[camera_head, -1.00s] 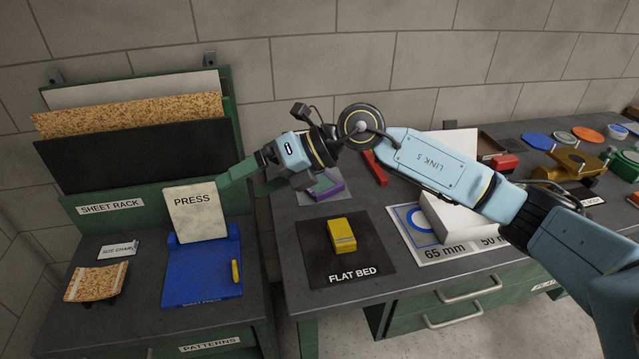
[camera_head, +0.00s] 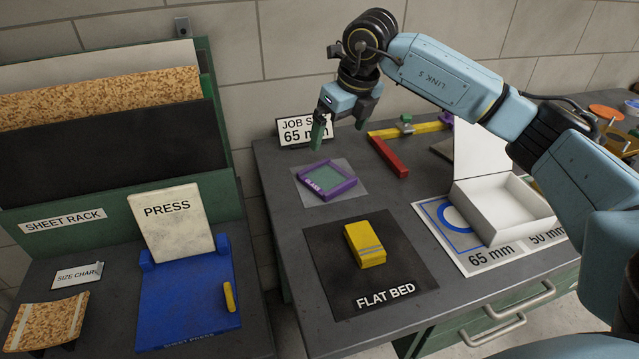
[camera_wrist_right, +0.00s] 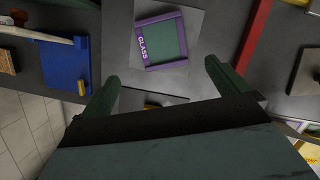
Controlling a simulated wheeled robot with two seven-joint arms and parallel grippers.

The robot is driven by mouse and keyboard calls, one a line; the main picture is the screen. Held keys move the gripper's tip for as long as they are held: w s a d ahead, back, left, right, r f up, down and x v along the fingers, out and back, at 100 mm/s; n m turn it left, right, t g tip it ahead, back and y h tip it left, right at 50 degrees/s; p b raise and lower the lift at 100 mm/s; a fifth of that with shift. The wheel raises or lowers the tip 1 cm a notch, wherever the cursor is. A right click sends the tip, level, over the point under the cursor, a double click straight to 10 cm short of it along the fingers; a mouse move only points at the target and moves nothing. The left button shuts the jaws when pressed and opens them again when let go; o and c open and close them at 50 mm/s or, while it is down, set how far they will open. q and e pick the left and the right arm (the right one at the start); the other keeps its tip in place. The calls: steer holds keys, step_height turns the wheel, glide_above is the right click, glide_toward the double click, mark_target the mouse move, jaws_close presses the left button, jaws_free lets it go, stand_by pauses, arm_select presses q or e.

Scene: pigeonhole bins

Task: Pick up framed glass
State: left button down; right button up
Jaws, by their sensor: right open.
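The framed glass (camera_head: 326,181) is a purple square frame labelled GLASS around a greenish pane. It lies flat on a grey mat (camera_head: 308,196) on the bench. My right gripper (camera_head: 340,135) is above and behind it in the head view, apart from it. In the right wrist view the framed glass (camera_wrist_right: 161,41) lies beyond the two green fingers (camera_wrist_right: 162,80), which are spread wide with nothing between them. My left gripper is not in view.
A yellow block (camera_head: 364,244) sits on the black FLAT BED mat (camera_head: 318,272). A red bar (camera_head: 388,155) lies to the right of the glass. A white open box (camera_head: 500,208) stands further right. A JOB SIZE sign (camera_head: 303,130) stands behind. A blue press (camera_head: 185,300) is at left.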

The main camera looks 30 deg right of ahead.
steer(key=f, duration=0.1)
steer(key=b, duration=0.1)
glide_toward(327, 177)
steer(key=shift+w+a+f, duration=0.2)
steer(key=shift+f, duration=0.3)
steer(key=shift+w+a+f, duration=0.15)
steer(key=shift+w+f, duration=0.05)
steer(key=shift+f, duration=0.25)
steer(key=shift+b+x, duration=0.8)
steer(key=shift+x, duration=2.15)
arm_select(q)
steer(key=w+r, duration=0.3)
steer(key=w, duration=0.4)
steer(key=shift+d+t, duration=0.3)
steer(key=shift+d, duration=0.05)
arm_select(e)
steer(key=shift+s+d, duration=0.15)
steer(key=shift+d, duration=0.05)
steer(key=shift+c, duration=0.3)
steer(key=shift+r, duration=0.1)
steer(key=c, duration=1.1)
